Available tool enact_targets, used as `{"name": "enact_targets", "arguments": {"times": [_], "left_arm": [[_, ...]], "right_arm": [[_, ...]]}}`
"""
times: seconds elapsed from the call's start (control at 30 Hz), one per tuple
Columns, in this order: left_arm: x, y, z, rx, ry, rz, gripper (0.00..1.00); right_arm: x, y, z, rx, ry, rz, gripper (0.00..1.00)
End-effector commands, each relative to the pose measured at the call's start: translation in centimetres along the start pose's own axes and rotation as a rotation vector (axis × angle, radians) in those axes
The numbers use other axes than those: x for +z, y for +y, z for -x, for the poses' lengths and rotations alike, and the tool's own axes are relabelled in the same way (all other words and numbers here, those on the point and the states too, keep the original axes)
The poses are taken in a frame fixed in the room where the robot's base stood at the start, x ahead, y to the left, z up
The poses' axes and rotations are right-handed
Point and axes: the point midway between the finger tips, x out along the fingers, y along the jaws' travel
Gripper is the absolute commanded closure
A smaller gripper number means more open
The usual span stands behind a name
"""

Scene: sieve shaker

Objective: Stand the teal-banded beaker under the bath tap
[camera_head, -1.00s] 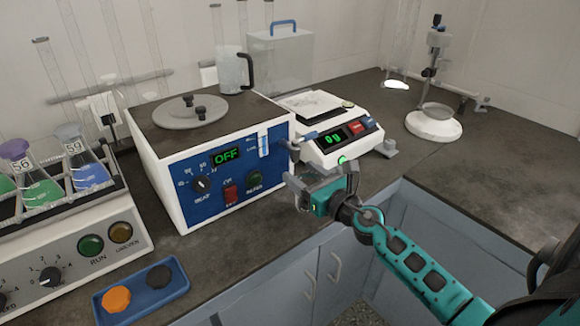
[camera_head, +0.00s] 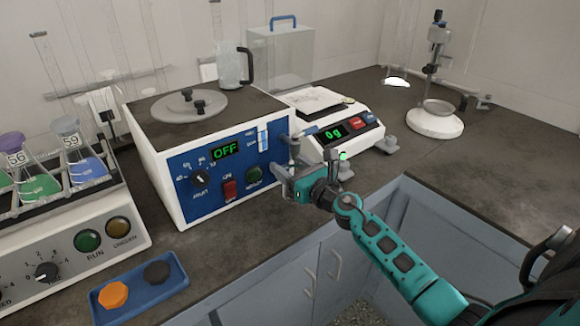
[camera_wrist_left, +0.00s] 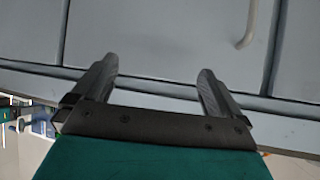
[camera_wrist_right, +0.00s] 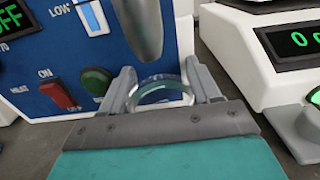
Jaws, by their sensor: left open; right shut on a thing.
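The beaker, a clear glass with a teal tint at its rim, shows in the right wrist view (camera_wrist_right: 160,92) between the fingers of my right gripper (camera_wrist_right: 163,88). The gripper is shut on it. The grey bath tap (camera_wrist_right: 142,22) hangs down just beyond and above the beaker's mouth. In the head view my right gripper (camera_head: 285,184) is at the right front corner of the blue-fronted bath (camera_head: 215,178), close by the tap (camera_head: 295,148). The beaker's base is hidden, so I cannot tell whether it touches the bench. My left gripper (camera_wrist_left: 158,90) is open and empty before the cabinet doors.
A balance (camera_head: 338,128) reading 0 g stands right of the bath. The bench at the right (camera_head: 490,160) has free room.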

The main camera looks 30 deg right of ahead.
Motion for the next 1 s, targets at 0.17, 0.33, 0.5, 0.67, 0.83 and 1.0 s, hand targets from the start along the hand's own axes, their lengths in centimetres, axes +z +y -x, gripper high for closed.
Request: {"name": "enact_targets", "arguments": {"times": [0.17,0.33,0.5,0.67,0.83,1.0], "left_arm": [[-0.1,-0.1,-0.2,0.000,0.005,0.001,0.00],[-0.3,-0.1,-0.1,-0.001,0.008,0.000,0.00],[-0.3,-0.2,-0.1,-0.003,0.007,0.000,0.00],[-0.6,-0.3,0.2,-0.004,0.007,-0.002,0.00],[-0.1,-0.5,0.1,-0.009,-0.001,-0.003,0.00],[0.4,-0.5,0.1,-0.009,-0.008,-0.002,0.00]], "right_arm": [[-0.3,0.0,0.0,0.000,0.000,0.000,0.29],[-0.3,0.0,0.0,0.000,0.001,0.000,0.13],[-0.3,0.0,0.0,0.000,0.001,0.000,0.13],[0.2,0.0,0.0,0.000,0.000,-0.001,0.13],[-0.1,0.0,2.0,0.001,0.004,0.000,0.13],[-0.2,0.0,5.2,0.001,0.004,0.001,0.13]]}}
